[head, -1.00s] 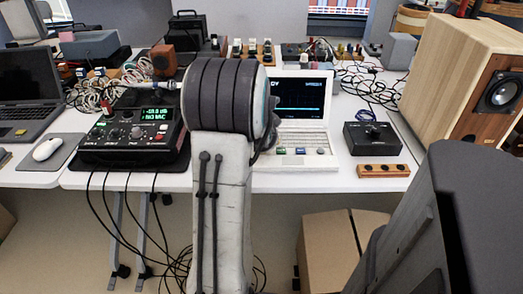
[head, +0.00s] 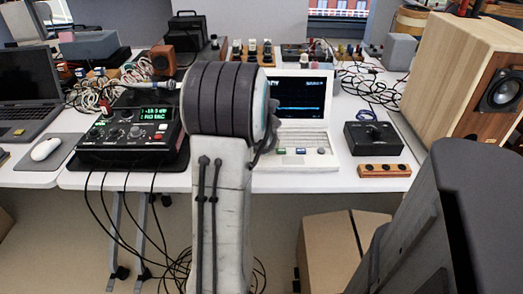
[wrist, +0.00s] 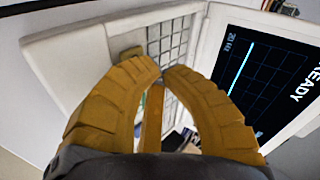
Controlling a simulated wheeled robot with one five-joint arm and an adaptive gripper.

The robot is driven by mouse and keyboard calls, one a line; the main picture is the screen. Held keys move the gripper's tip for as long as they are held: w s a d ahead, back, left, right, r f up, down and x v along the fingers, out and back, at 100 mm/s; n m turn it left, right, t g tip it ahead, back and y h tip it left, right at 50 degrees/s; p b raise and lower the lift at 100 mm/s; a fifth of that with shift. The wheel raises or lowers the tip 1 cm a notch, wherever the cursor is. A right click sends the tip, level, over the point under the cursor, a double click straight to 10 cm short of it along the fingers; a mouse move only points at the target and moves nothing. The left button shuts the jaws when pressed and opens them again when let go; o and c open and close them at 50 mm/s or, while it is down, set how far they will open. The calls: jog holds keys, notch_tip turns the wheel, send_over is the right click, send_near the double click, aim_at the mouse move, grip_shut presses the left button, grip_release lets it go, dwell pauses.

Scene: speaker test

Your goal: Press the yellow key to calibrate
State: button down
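The test device with a screen (head: 306,100) and a pale keyboard panel (head: 305,135) stands on the white table. In the wrist view, its screen (wrist: 262,80) reads "READY" and its keyboard grid (wrist: 172,45) shows beyond my fingers. My gripper (wrist: 162,73) has ochre fingers with tips together, nothing visible held. In the head view my arm hides my gripper and the yellow key.
A black meter box (head: 130,135) with green digits stands left. A black knob box (head: 373,138) and an orange-brown strip (head: 384,170) lie right of the device. A large wooden speaker (head: 465,75) fills the right side. Cables and small instruments crowd the back.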

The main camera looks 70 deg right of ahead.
jog(key=shift+f+b, duration=0.5)
jog(key=shift+b, duration=0.05)
dwell(0.5)
jog(key=shift+r, duration=0.1)
dwell(0.3)
jog(key=shift+r+p, duration=0.55)
jog(key=shift+r, duration=0.25)
jog(key=shift+r, duration=0.2)
jog(key=shift+r+p, duration=1.65)
jog(key=shift+r, duration=0.7)
